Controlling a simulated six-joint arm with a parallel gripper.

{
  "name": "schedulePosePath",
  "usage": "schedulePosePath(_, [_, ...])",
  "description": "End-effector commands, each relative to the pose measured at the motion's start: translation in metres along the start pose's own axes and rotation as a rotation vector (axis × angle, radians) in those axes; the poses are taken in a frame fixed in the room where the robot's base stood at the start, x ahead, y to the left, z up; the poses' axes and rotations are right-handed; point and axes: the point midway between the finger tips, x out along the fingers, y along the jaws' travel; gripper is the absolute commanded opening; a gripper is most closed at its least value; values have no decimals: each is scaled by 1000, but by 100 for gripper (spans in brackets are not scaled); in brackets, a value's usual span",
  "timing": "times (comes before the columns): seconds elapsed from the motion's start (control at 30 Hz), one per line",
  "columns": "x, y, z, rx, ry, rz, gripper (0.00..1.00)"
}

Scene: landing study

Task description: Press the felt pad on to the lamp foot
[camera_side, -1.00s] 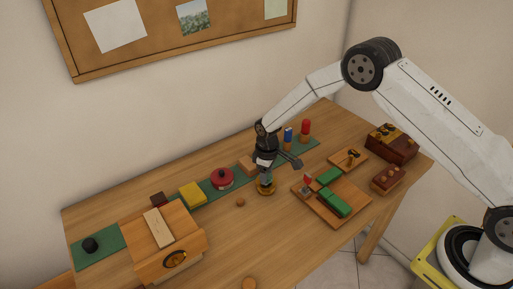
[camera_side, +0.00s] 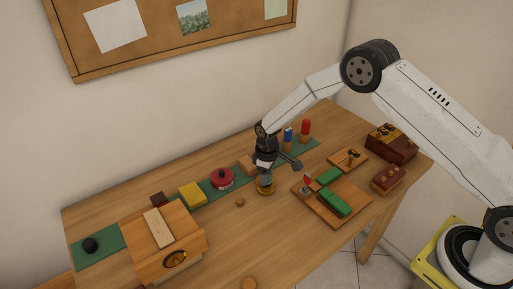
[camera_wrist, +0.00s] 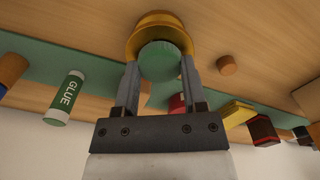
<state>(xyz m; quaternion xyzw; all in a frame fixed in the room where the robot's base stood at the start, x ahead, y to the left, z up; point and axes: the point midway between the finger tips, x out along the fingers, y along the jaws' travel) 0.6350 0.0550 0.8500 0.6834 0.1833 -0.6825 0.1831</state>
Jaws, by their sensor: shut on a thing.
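The felt pad (camera_wrist: 160,62) is a green disc between the two fingers of my gripper (camera_wrist: 160,70) in the wrist view. My gripper is shut on it. The lamp foot (camera_wrist: 158,20) is a round brass-yellow piece just beyond the pad, partly covered by it. In the side view the lamp foot (camera_side: 265,190) stands on the wooden table directly under my gripper (camera_side: 264,178). The pad is hard to make out there, and I cannot tell whether it touches the foot.
A green strip (camera_side: 98,248) runs along the table's back with a red round tin (camera_side: 222,178) and a yellow block (camera_side: 193,195). A wooden tray (camera_side: 345,213) with green blocks is at right; a small wooden knob (camera_side: 240,202) sits left.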

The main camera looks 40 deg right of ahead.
Motion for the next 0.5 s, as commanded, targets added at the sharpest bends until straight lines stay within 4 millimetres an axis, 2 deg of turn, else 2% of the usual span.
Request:
schedulePosePath(0.27, [2, 0, 0, 0, -1, 0, 0])
schedulePosePath(0.3, [2, 0, 0, 0, -1, 0, 57])
schedulePosePath(0.37, [2, 0, 0, 0, -1, 0, 76])
schedulePosePath(0.4, [2, 0, 0, 0, -1, 0, 89])
schedulePosePath(0.43, [2, 0, 0, 0, -1, 0, 95])
schedulePosePath(0.5, [2, 0, 0, 0, -1, 0, 95])
